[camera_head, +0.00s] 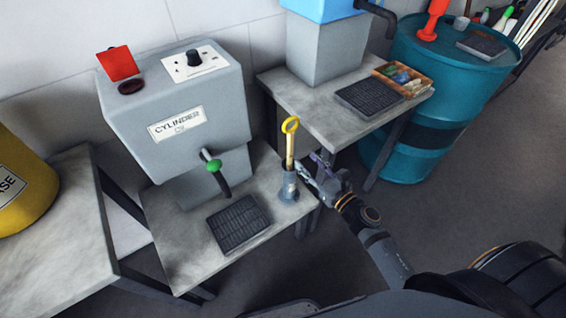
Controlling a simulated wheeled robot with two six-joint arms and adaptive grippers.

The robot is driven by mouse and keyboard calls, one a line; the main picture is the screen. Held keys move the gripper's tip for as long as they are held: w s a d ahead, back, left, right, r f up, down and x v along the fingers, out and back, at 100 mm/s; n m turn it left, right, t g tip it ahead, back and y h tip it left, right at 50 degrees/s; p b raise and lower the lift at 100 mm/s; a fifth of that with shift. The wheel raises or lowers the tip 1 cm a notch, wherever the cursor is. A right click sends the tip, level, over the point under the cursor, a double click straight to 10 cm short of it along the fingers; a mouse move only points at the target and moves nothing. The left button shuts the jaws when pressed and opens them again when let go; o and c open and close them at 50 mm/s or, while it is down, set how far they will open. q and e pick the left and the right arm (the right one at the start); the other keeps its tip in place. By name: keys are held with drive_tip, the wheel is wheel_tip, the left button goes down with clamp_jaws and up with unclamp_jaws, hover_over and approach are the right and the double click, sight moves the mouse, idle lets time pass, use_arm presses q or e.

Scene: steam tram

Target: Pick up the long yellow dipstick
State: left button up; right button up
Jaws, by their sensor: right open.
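The long yellow dipstick (290,146) stands upright with its ring handle at the top. Its lower end is inside a small grey holder (288,187) at the right edge of the grey table, beside the cylinder oil machine's table top. My right gripper (312,170) is open, just right of the dipstick's shaft and close to the holder. I cannot tell whether a finger touches the dipstick. My left gripper is not in view.
A grey machine labelled CYLINDER (180,100) with a green-knobbed tap (213,165) stands behind a black drip mat (238,223). A second table (320,120) and a teal drum (425,90) stand at the right. A yellow container (20,190) is at the left.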

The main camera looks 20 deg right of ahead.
sight(292, 145)
drive_tip(key=p+x, duration=0.1)
drive_tip(key=x, duration=0.3)
drive_tip(key=shift+w+r+p, duration=0.15)
drive_tip(key=shift+r+p, duration=0.05)
drive_tip(key=shift+p, duration=0.2)
drive_tip(key=shift+w+a+f, duration=0.15)
drive_tip(key=shift+w+f, duration=0.05)
drive_tip(key=shift+w, duration=0.35)
drive_tip(key=p+x, duration=0.1)
drive_tip(key=x, duration=0.3)
drive_tip(key=shift+w+f, duration=0.25)
drive_tip(key=shift+w, duration=0.2)
drive_tip(key=shift+s, duration=0.1)
drive_tip(key=shift+c, duration=0.6)
clamp_jaws()
